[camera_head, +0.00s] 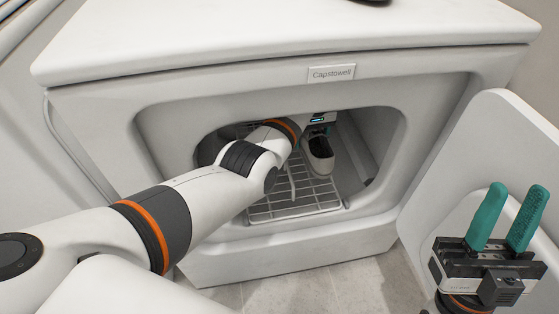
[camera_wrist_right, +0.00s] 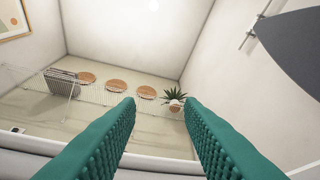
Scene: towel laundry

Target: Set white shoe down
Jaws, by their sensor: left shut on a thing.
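The white shoe (camera_head: 318,157) is inside the open dryer, at the right of the wire rack (camera_head: 290,203). Its dark opening faces up and its toe points toward me. My left arm reaches in through the dryer opening. My left gripper (camera_head: 309,131) is shut on the shoe at its far end; the fingers are mostly hidden. I cannot tell whether the shoe's sole touches the rack. My right gripper (camera_head: 507,218) is open and empty, outside the dryer in front of the door, with teal fingers pointing up. Its fingers also show in the right wrist view (camera_wrist_right: 160,115).
The white dryer (camera_head: 240,258) has its door (camera_head: 500,130) swung open to the right. A dark object (camera_head: 372,2) lies on top of the dryer. The tiled floor (camera_head: 330,285) in front is clear.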

